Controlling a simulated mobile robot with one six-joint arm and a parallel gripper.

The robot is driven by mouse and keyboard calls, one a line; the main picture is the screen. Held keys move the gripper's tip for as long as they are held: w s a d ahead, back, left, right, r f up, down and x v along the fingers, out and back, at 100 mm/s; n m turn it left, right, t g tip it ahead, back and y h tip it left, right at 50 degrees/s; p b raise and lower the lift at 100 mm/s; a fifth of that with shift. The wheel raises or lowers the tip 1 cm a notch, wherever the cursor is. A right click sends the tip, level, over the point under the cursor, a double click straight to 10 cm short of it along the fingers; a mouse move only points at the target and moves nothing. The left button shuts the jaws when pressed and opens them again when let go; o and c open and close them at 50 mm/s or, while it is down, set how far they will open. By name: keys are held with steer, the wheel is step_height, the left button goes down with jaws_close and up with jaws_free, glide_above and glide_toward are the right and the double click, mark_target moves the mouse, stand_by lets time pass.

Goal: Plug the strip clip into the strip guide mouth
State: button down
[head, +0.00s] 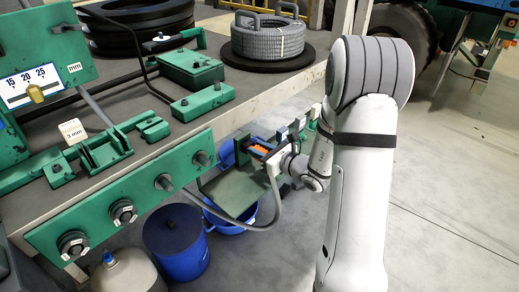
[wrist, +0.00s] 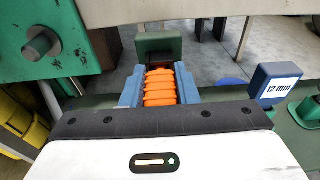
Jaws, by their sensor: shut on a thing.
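My gripper (wrist: 159,84) is shut on an orange ribbed piece (wrist: 160,90), which looks like the strip clip; its blue-grey fingers stand on either side of it. In the head view the orange piece (head: 260,148) shows as a small patch just left of my gripper (head: 268,153). Straight ahead of it in the wrist view is a dark green block (wrist: 159,44) with a black front, probably the strip guide mouth. The clip's far end is close to this black front; I cannot tell whether they touch or whether the end is inside.
A block marked 12 mm (wrist: 278,80) stands right of my gripper. A green panel with a knob (wrist: 40,46) is at the left. The workbench edge (head: 262,92) runs above the gripper. A blue drum (head: 176,243) and a blue tub (head: 232,222) stand below on the floor.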

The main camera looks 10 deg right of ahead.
steer(key=shift+f+b+v, duration=0.2)
steer(key=shift+b+v, duration=0.15)
steer(key=shift+v, duration=1.15)
steer(key=f+v, duration=0.1)
steer(key=v, duration=0.5)
steer(key=shift+s+b, duration=0.2)
steer(key=shift+b, duration=0.15)
steer(key=shift+r, duration=0.2)
